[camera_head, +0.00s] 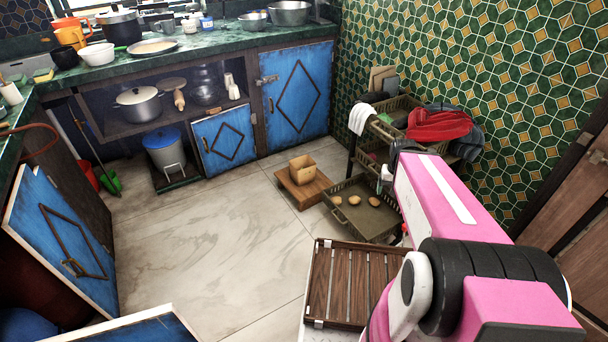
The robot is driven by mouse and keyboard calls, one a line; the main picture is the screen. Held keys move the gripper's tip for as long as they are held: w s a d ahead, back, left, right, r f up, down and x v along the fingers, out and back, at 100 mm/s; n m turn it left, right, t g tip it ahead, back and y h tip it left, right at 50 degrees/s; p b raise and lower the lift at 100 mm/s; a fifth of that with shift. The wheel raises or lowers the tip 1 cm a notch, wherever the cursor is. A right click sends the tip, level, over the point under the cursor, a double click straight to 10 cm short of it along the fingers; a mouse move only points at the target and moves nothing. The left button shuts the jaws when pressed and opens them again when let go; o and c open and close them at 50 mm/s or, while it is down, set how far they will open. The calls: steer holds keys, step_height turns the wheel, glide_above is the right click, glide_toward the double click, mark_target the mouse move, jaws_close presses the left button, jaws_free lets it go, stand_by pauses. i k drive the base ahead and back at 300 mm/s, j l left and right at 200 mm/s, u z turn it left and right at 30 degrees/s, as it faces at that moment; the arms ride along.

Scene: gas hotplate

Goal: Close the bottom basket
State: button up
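The bottom basket (362,222) of the rack by the tiled wall is an olive-green slatted tray. It is pulled out toward the room, low over the floor, with a few round brown potatoes in it. My pink arm reaches in from the lower right, and its dark wrist is above the basket's right side. My gripper (383,183) is at the far end of the arm, close to the basket's back right part.
Upper baskets (397,110) hold a red cloth (440,124) and a white cloth (362,118). A slatted wooden surface (345,285) is in front. Open floor lies to the left.

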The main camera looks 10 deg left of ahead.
mark_target(369, 223)
steer(key=k+j+u, duration=0.1)
steer(key=k+j, duration=0.65)
